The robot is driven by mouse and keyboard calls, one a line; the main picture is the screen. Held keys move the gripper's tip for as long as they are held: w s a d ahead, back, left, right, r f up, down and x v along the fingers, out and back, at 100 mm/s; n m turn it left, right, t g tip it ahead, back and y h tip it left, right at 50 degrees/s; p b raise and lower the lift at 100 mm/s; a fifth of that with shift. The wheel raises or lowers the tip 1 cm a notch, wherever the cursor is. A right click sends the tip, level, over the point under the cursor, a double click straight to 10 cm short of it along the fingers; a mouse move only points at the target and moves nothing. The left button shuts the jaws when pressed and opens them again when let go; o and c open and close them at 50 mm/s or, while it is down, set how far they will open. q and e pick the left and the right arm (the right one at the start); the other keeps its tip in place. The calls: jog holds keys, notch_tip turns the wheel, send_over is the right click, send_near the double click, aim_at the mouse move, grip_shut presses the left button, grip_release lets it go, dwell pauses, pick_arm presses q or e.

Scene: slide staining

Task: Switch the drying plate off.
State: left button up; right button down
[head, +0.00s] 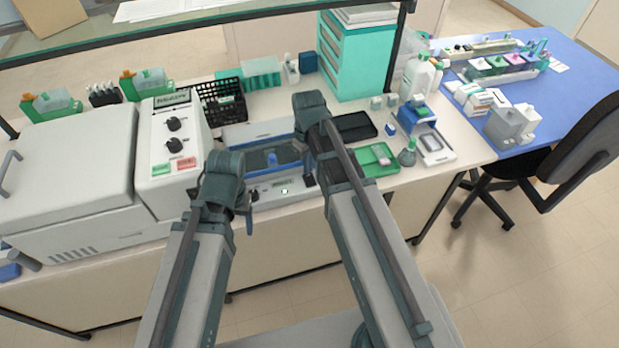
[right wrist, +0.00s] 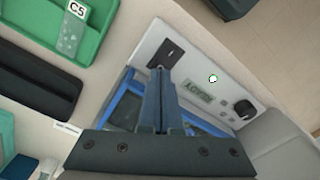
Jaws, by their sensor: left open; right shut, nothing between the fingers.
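The drying plate (head: 268,160) sits at the bench's front edge, a grey-blue plate with a pale front panel (head: 270,193). The right wrist view shows this panel (right wrist: 188,58) with a black rocker switch (right wrist: 172,51), a small pale round light (right wrist: 212,79), a greenish display (right wrist: 198,92) and a black knob (right wrist: 244,108). My right gripper (right wrist: 162,80) is shut and empty, its fingertips close to the switch; whether they touch it I cannot tell. My left gripper (head: 246,207) is open and empty, by the panel's left end.
A large grey machine (head: 70,165) with a control box (head: 172,140) stands left of the plate. A black tray (head: 354,127) and a green tray (head: 378,159) lie to the right. A black wire basket (head: 222,100) and green racks stand behind. Floor is open in front.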

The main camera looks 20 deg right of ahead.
aim_at(308, 176)
jog(key=shift+f+b, duration=0.9)
jog(key=shift+f, duration=0.05)
dwell(1.0)
jog(key=shift+r, duration=0.2)
notch_tip(308, 176, up, 7)
jog(key=p, duration=0.7)
jog(key=shift+f, duration=0.1)
jog(key=shift+s+a, duration=0.1)
jog(key=s+a+f+m+h+b, duration=0.1)
jog(key=s+a+f+m+b, duration=0.1)
jog(key=s+a, duration=0.8)
jog(key=s+f+b, duration=0.1)
jog(key=s, duration=0.3)
jog(key=shift+a+f+m, duration=0.15)
jog(key=shift+m, duration=0.15)
